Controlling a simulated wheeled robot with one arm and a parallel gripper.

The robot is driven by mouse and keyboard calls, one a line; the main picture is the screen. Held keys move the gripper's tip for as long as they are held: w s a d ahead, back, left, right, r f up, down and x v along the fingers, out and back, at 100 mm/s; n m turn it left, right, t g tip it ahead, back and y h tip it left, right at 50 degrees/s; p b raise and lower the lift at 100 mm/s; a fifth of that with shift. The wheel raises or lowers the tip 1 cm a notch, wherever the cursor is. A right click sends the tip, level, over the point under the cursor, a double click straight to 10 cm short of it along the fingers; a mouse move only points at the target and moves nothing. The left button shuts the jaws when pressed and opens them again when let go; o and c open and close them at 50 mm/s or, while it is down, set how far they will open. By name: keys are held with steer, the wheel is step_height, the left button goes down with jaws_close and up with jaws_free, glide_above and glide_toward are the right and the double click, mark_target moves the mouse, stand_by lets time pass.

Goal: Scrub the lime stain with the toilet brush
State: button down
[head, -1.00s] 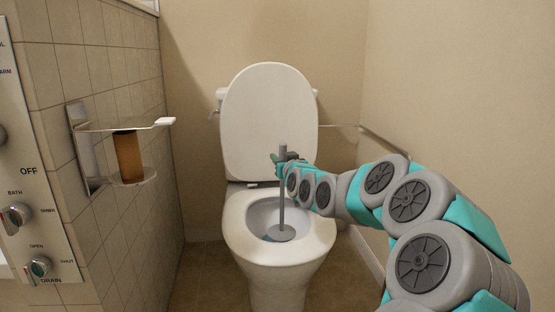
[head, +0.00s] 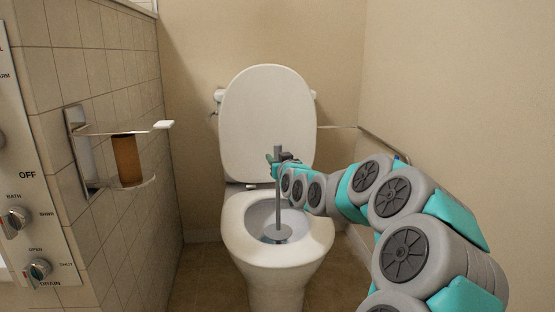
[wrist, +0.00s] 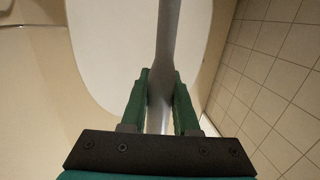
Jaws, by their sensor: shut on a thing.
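The toilet brush (head: 278,205) is a grey upright rod with a round grey disc at its lower end. The disc is inside the bowl of the white toilet (head: 240,235), whose lid is raised. My gripper (head: 273,160) is shut on the upper part of the brush handle. In the wrist view the grey handle (wrist: 167,50) runs between the two green fingers of my gripper (wrist: 160,90). I cannot make out the lime stain; the disc and the bowl rim hide part of the bowl. Whether the brush touches the bowl surface is unclear.
A metal holder with a brown roll (head: 127,160) juts from the tiled wall (head: 110,65) on the left. A control panel (head: 18,190) is at the far left. A grab bar (head: 380,146) runs along the right wall. Brown floor (head: 200,275) shows beside the toilet.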

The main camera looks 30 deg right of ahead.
steer(key=shift+s+a+r, duration=0.1)
steer(key=shift+s+a, duration=0.1)
steer(key=shift+a, duration=0.3)
steer(key=shift+s+a, duration=0.2)
steer(key=shift+a, duration=0.25)
steer(key=shift+s+d+b, duration=0.15)
steer(key=shift+s+d, duration=0.05)
steer(key=shift+s, duration=0.3)
steer(key=shift+s+d+b, duration=0.15)
steer(key=shift+s, duration=0.3)
step_height(320, 180, up, 19)
steer(key=p, duration=0.5)
steer(key=shift+p, duration=0.3)
steer(key=shift+s, duration=0.1)
stand_by(0.3)
